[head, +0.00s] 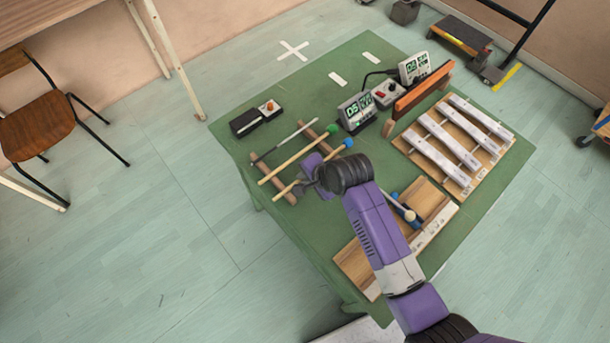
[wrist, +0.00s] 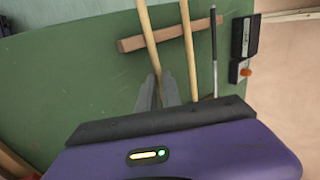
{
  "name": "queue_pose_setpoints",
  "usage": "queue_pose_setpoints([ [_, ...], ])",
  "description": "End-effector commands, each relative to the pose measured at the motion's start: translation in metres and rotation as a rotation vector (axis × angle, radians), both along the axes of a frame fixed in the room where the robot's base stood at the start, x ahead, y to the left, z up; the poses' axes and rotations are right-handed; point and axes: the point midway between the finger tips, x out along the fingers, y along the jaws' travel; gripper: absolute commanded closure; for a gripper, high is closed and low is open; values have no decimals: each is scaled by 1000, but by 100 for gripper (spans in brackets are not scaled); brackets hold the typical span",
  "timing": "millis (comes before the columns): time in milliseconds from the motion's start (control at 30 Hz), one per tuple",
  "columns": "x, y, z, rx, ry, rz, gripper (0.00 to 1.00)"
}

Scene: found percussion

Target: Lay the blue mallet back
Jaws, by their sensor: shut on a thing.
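The blue mallet has a pale wooden handle and a round blue head (head: 348,144). My gripper (head: 311,176) is shut on its handle, which also shows between the fingers in the wrist view (wrist: 146,35). The handle crosses over the left rail (head: 285,193) of a wooden two-rail rest; I cannot tell whether it touches. The right rail (head: 307,132) is partly hidden by my gripper. A green-headed mallet (head: 295,158) and a thin grey stick (head: 284,141) lie across the rails beside it, roughly parallel.
The green table (head: 300,75) also holds a metal-bar xylophone (head: 458,140), an orange block (head: 424,87), digital displays (head: 357,111) and a black box (head: 246,122). A wooden board (head: 352,264) with another mallet (head: 408,213) lies near my arm. The table's left edge is close to the rest.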

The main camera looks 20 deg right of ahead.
Motion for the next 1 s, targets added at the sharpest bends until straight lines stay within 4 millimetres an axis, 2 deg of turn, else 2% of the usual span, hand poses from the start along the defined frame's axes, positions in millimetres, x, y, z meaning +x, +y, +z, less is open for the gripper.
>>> queue_pose_setpoints([
  [133, 0, 0, 0, 0, 0, 0, 100],
  [167, 0, 0, 0, 0, 0, 0, 87],
  [200, 0, 0, 0, 0, 1, 0, 79],
  [267, 0, 0, 0, 0, 1, 0, 68],
  [300, 0, 0, 0, 0, 1, 0, 66],
  [667, -2, -1, 3, 0, -1, 0, 66],
  [1000, -25, -9, 43, 1, -2, 0, 66],
])
